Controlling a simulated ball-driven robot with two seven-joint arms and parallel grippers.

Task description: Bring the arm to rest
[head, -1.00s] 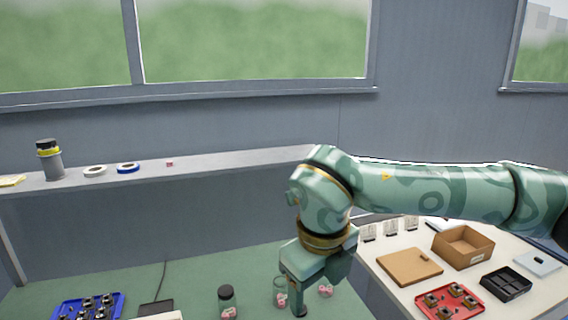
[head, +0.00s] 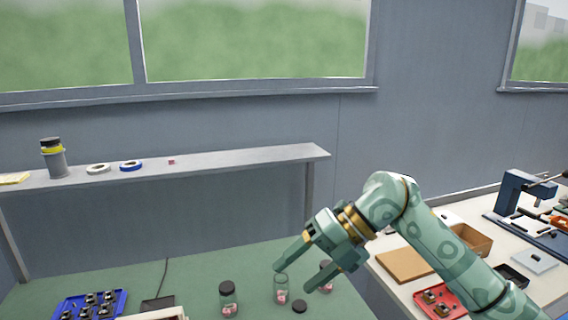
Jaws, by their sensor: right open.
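My right gripper (head: 292,279) is open and empty above the green table (head: 209,265). Its two fingers point down and to the left, with a clear gap between them. Below and near the fingers stands an open clear jar (head: 281,290) with pink pieces in it. A dark lid (head: 300,306) lies on the table just right of that jar. A second jar with a dark lid (head: 228,298) stands to the left. Another jar (head: 326,276) with pink contents is partly hidden behind my gripper. My left gripper is not in view.
A blue tray (head: 119,309) of small parts lies at the left. A grey shelf (head: 220,162) holds tape rolls and a canister (head: 55,160). On the white right-hand table, my arm partly covers a red tray (head: 426,309) and a cardboard box (head: 474,240).

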